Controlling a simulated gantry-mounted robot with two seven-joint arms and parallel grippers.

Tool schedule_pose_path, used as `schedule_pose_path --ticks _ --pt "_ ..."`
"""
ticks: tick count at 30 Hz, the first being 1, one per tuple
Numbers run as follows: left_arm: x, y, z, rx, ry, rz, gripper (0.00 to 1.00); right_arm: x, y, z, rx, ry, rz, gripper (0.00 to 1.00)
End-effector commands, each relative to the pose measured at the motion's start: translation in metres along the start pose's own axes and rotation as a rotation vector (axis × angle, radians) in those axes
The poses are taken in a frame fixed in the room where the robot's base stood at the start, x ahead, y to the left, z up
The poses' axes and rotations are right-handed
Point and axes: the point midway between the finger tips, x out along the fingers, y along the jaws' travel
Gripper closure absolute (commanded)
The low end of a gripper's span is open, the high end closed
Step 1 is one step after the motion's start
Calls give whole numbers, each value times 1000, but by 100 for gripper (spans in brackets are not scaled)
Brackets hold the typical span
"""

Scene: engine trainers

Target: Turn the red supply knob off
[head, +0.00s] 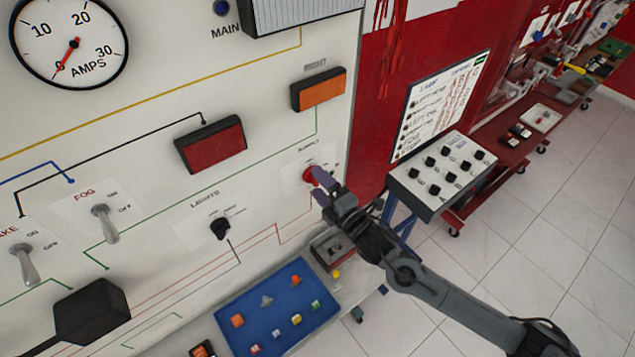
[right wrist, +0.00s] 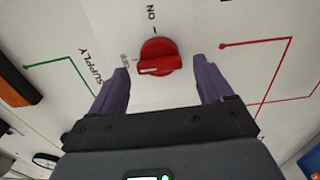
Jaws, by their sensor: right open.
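The red supply knob (head: 309,176) is on the white panel's right part, partly covered by my right gripper in the head view. In the right wrist view the red knob (right wrist: 159,58) shows whole, with a white mark on its left side. "ON" is printed above it, and a small label left of it is hard to read. My right gripper (head: 319,190) is open at the knob. Its two purple fingers stand on either side of the knob in the right wrist view (right wrist: 163,80), with visible gaps. My left gripper is not in view.
The lights knob (head: 220,228), fog switch (head: 104,222) and a dark paddle-shaped piece (head: 92,310) are on or before the panel, left of my gripper. A blue tray (head: 255,312) with small parts lies below. A knob box (head: 440,172) stands at right.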

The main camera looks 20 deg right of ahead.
Motion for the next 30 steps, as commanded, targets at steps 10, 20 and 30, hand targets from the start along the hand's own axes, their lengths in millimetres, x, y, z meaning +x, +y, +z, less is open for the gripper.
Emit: schedule_pose_path --ticks 10,20,30 --pt "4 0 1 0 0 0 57 -60 -2 0 -1 1 -3 20" --pt "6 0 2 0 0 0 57 -90 0 0 0 0 -1 20" --pt "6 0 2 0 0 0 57 -92 0 0 0 0 0 20"
